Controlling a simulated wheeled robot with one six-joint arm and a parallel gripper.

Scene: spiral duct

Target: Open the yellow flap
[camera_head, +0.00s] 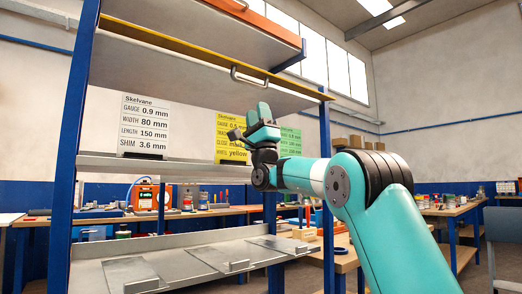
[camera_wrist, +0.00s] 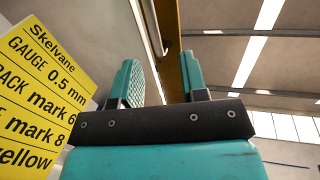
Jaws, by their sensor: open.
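The yellow flap (camera_head: 200,51) shows in the head view as a long yellow edge along a grey panel high on the blue-posted rack. A grey bar handle (camera_head: 251,76) sits on it right of its middle. My gripper (camera_head: 252,118) is open and empty, a little below this handle and apart from it, pointing up. In the wrist view my two fingers (camera_wrist: 162,80) stand apart, and the yellow edge (camera_wrist: 170,18) runs beyond them, near the right finger. A thin grey bar, perhaps the handle, shows between the fingers there. Its exact distance is unclear.
An orange-edged panel (camera_head: 270,22) with its own handle is above. A white sign (camera_head: 144,126), a yellow sign (camera_head: 231,133) and a green sign (camera_head: 291,141) stand on the shelf below. Metal plates lie on a lower shelf (camera_head: 190,262). Workbenches stand behind and right.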

